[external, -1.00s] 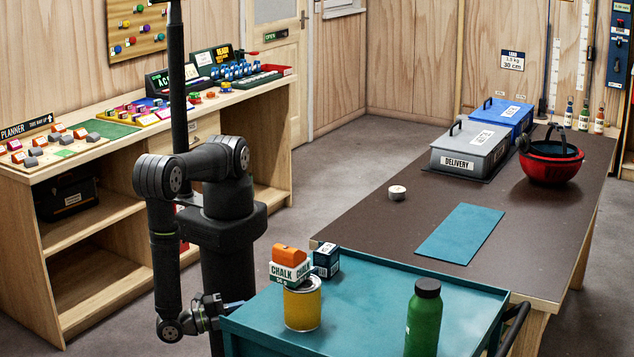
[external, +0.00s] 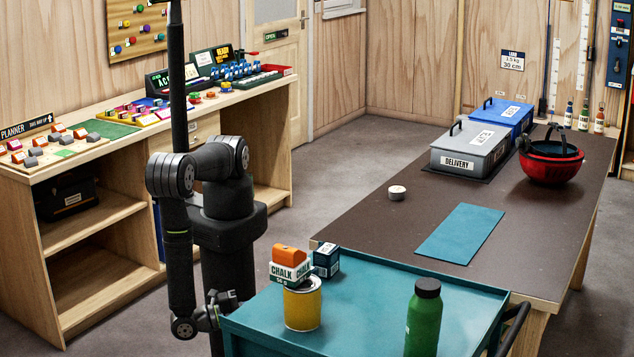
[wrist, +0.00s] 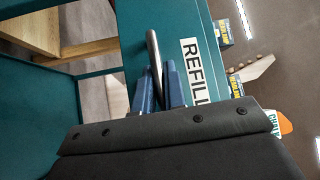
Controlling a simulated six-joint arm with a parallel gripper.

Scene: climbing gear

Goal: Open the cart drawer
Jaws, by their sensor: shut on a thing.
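The teal cart (external: 375,290) stands at the front of the external view; its drawer side is turned away there. In the wrist view, a teal front panel (wrist: 165,18) carries a white REFILL label (wrist: 195,70) and a grey bar handle (wrist: 153,48). My gripper (wrist: 157,76) has its blue fingers on either side of this handle and is shut on it. In the external view, my wrist (external: 215,308) is close against the cart's left edge and the fingertips are hidden. I cannot tell whether the drawer is out at all.
A wooden shelf unit (external: 105,270) is behind my arm. A brown-topped table (external: 380,225) adjoins the cart.

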